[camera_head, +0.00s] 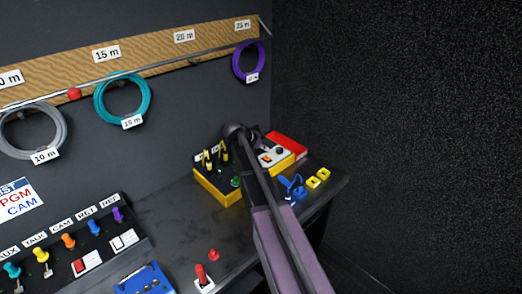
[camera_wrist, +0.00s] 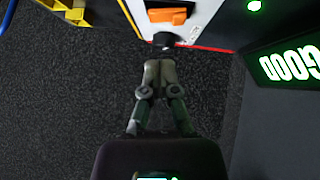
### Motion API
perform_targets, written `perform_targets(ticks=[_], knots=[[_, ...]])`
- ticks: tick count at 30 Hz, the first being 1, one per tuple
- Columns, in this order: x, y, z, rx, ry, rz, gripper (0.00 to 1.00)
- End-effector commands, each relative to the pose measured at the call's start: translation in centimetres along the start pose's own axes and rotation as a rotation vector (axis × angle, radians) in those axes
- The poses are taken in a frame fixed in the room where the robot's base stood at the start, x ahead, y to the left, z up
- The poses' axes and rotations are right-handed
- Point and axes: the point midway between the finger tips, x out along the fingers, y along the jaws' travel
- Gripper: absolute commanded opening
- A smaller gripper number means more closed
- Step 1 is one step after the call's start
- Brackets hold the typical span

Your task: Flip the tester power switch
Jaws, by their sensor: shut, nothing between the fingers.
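In the wrist view, an orange rocker switch (camera_wrist: 168,16) sits on a white panel (camera_wrist: 205,12) with yellow and red edges. I take it for the tester's power switch, though no label is readable. A small black knob-like part (camera_wrist: 162,40) is at the panel's near edge. My gripper (camera_wrist: 160,66) is shut and empty, its tips just short of that part and apart from the orange switch. In the head view, the white-topped yellow unit (camera_head: 277,153) shows an orange switch (camera_head: 266,157) on top. My arm hides the gripper there.
A lit green GOOD sign (camera_wrist: 290,65) stands to the right in the wrist view. Left of the unit in the head view is a yellow box (camera_head: 217,190) with upright connectors. Blue parts (camera_head: 291,187) and yellow blocks (camera_head: 318,178) lie near the bench's right edge.

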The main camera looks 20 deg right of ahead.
Motion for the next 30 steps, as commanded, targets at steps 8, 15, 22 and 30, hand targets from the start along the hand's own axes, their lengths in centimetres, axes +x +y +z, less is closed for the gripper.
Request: perform_targets(ticks=[8, 15, 22, 30], knots=[[1.7, 0.0, 1.8, 0.0, 0.0, 0.0, 0.0], [2.4, 0.0, 2.4, 0.0, 0.0, 0.0, 0.0], [2.5, 0.1, 2.5, 0.0, 0.0, 0.0, 0.0], [2.4, 0.1, 2.5, 0.0, 0.0, 0.0, 0.0]])
